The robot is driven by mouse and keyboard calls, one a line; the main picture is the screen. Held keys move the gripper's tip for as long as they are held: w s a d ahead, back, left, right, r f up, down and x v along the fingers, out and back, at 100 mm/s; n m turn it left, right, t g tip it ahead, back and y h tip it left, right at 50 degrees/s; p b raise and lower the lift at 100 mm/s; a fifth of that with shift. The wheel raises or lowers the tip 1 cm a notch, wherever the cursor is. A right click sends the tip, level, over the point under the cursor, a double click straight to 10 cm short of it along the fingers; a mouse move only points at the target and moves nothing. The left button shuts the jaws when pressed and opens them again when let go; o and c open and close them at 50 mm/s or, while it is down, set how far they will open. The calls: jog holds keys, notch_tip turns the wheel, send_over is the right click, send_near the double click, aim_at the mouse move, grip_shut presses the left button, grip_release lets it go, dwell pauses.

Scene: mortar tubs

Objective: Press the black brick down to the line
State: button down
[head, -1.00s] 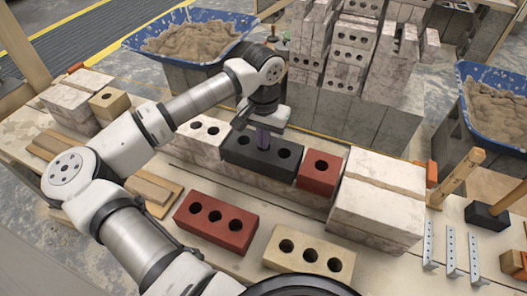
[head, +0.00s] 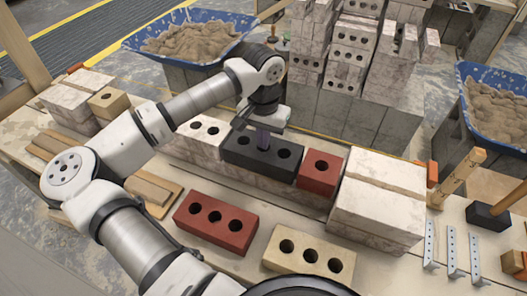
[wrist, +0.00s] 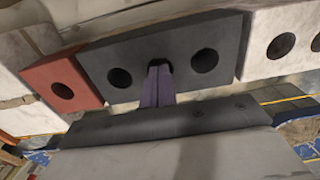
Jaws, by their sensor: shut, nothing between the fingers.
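The black brick (head: 242,155) lies on the low brick wall, between a white brick (head: 205,129) on its left and a short red brick (head: 318,168) on its right. My gripper (head: 263,140) is shut and empty, pointing down at the middle of the black brick. In the wrist view the black brick (wrist: 125,55) fills the top middle, and the purple fingertips (wrist: 158,85) overlap its middle hole. I cannot tell how hard they touch it.
A loose red brick (head: 216,222) and a cream brick (head: 309,259) lie in front of the wall. Pale blocks (head: 380,200) stand at its right end. Mortar tubs (head: 190,38) stand behind, and a mallet (head: 490,214) lies at the right.

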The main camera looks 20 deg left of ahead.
jog(key=shift+s, duration=0.1)
jog(key=shift+r+p, duration=1.1)
jog(key=shift+r, duration=1.4)
